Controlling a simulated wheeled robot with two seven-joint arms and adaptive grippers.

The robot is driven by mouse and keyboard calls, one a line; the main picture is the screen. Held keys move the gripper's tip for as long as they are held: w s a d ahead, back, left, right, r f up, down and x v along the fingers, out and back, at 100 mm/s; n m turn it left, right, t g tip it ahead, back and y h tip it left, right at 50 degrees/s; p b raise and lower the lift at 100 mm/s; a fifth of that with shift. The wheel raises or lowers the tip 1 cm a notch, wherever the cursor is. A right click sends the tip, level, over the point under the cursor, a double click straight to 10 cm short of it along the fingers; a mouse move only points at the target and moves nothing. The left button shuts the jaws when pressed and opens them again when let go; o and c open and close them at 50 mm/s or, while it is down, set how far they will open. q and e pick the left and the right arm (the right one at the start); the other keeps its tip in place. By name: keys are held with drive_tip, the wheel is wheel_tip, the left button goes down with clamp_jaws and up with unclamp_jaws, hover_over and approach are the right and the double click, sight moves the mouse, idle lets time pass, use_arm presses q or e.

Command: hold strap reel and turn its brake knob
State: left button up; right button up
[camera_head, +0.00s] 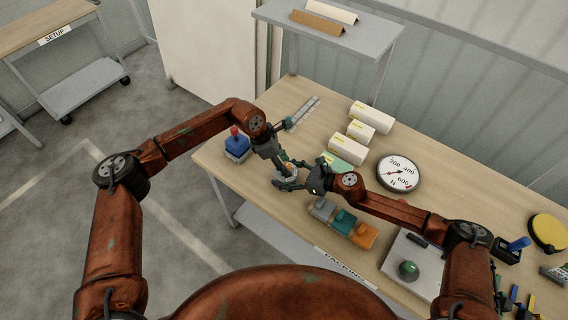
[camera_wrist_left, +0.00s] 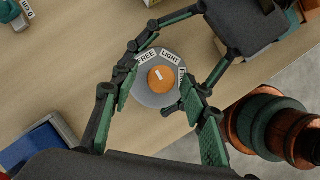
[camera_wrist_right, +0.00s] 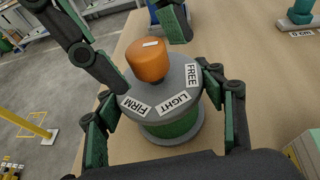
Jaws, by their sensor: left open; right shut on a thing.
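The strap reel (camera_wrist_right: 172,128) stands upright on the bench, with a green body and a grey top disc marked FREE, LIGHT and FIRM. Its orange brake knob (camera_wrist_left: 163,80) sits on top with a short white mark; I cannot tell exactly which label the mark faces. My right gripper (camera_wrist_right: 168,122) is shut on the reel, a finger on each side of it. My left gripper (camera_wrist_left: 158,92) is open above the reel, its fingers either side of the knob and apart from it. In the head view the reel (camera_head: 287,174) is partly hidden by both grippers.
A blue block with a red top (camera_head: 237,144) stands left of the reel. White boxes (camera_head: 372,117) and a round dial (camera_head: 398,173) are at the right. A raised shelf (camera_head: 370,42) is at the back.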

use_arm(q)
drive_tip(key=shift+c, duration=0.6)
clamp_jaws()
drive_tip(key=shift+w, duration=0.1)
drive_tip(key=m+g, duration=0.1)
drive_tip(key=m, duration=0.1)
drive_tip(key=m+g, duration=0.1)
drive_tip(key=m, duration=0.2)
drive_tip(key=shift+w, duration=0.2)
drive_tip(key=m+g, duration=0.1)
drive_tip(key=m, duration=0.2)
drive_tip(key=m+g+y, duration=0.1)
drive_tip(key=m, duration=0.2)
drive_tip(key=shift+w+m+y, duration=0.15)
drive_tip(key=shift+m+y, duration=0.15)
use_arm(e)
drive_tip(key=shift+s, duration=0.15)
use_arm(q)
drive_tip(key=shift+d, duration=0.1)
